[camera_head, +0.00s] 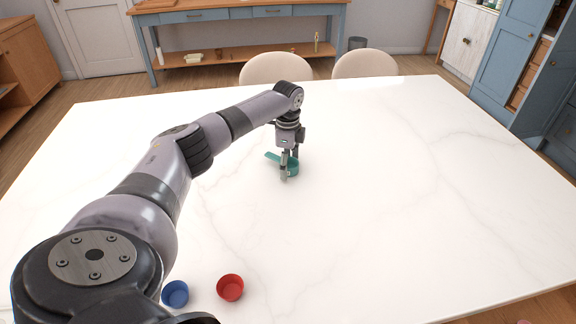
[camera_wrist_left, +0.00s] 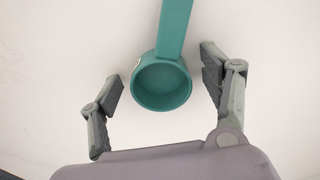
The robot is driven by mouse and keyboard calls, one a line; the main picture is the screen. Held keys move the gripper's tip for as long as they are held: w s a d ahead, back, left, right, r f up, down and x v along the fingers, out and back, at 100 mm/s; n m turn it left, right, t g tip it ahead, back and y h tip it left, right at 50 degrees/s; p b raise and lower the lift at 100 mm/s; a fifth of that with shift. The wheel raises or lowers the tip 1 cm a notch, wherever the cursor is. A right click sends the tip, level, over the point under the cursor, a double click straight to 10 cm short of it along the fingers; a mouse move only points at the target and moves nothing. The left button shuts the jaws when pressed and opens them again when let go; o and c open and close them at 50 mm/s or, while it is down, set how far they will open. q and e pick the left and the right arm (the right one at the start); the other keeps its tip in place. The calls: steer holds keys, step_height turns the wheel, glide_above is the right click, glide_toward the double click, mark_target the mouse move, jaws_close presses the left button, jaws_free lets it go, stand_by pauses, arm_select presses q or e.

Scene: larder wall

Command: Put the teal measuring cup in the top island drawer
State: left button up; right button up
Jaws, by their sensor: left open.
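The teal measuring cup (camera_head: 293,168) stands upright on the white marble-look island top (camera_head: 390,190), its handle pointing left and away. My left gripper (camera_head: 289,172) is pointed down right at the cup and partly covers it. In the left wrist view the cup (camera_wrist_left: 161,82) lies between the two open fingers (camera_wrist_left: 160,88), with a gap on both sides. Its handle runs up out of that picture. The island's drawers are hidden below the top. My right gripper is not in view.
Two beige chairs (camera_head: 276,68) stand at the far edge. The right half of the top is clear.

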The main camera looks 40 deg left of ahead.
arm_select(q)
steer(key=c, duration=1.2)
steer(key=shift+r, duration=0.15)
